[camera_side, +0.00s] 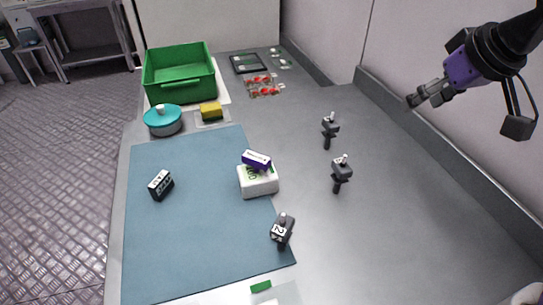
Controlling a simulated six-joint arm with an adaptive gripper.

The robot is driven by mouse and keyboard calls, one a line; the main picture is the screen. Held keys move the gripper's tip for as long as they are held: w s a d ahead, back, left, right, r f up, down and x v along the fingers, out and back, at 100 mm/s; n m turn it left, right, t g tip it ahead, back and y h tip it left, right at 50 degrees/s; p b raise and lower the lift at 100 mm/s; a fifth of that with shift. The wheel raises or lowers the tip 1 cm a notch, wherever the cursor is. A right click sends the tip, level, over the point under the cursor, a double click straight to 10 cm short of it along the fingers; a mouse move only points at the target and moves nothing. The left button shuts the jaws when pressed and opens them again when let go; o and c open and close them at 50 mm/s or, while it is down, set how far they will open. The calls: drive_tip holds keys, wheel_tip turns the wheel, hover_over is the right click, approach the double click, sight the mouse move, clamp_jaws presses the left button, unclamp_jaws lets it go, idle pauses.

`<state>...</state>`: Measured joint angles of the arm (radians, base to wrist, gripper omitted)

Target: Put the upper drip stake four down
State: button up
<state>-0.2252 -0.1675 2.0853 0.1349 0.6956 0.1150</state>
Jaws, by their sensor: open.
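Three dark stake-like pieces with light tips stand on the grey bench: a far one (330,130), a middle one (341,172), and a near one (282,230) at the mat's right edge. The near one bears white markings that look like "12". I cannot read a number on the other two, so I cannot tell which is stake four. My gripper (418,98) is open and empty, raised at the upper right, well apart from all three.
A blue mat (200,240) holds a black block (160,185) and a white box (259,184) with a purple box (257,159) on top. Behind are a green crate (180,84), a teal-lidded pot (163,119), a yellow sponge-like block (211,112) and red berry packs (265,90). The right bench is clear.

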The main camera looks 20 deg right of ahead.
drive_tip(key=s+d, duration=0.4)
drive_tip(key=s, duration=0.8)
drive_tip(key=shift+d+f+g, duration=0.3)
drive_tip(key=shift+f, duration=0.15)
